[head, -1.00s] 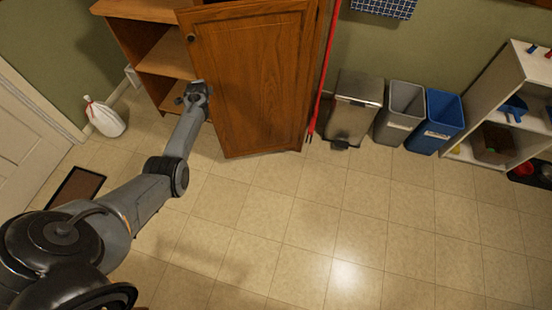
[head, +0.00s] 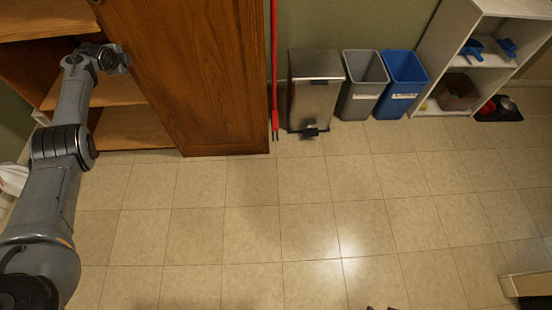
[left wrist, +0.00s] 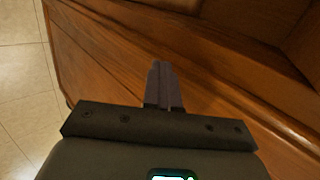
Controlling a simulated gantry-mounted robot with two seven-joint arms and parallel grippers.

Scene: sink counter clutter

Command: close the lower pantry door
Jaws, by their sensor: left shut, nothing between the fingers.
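The lower pantry door (head: 205,75) is a large brown wooden panel, standing open at an angle from the pantry in the head view. The pantry's shelves (head: 120,90) show to its left. My left gripper (head: 124,62) is at the door's left edge, in front of the open shelves. In the left wrist view, its two fingers (left wrist: 162,82) are together and empty, with brown wood (left wrist: 110,70) close behind them. Whether they touch the door is unclear. My right gripper is not in view.
A red pole (head: 274,75) stands just right of the door. A metal pedal bin (head: 314,92), a grey bin (head: 362,90) and a blue bin (head: 404,85) line the wall, beside a white shelf unit (head: 435,55). The tiled floor (head: 240,230) in front is clear.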

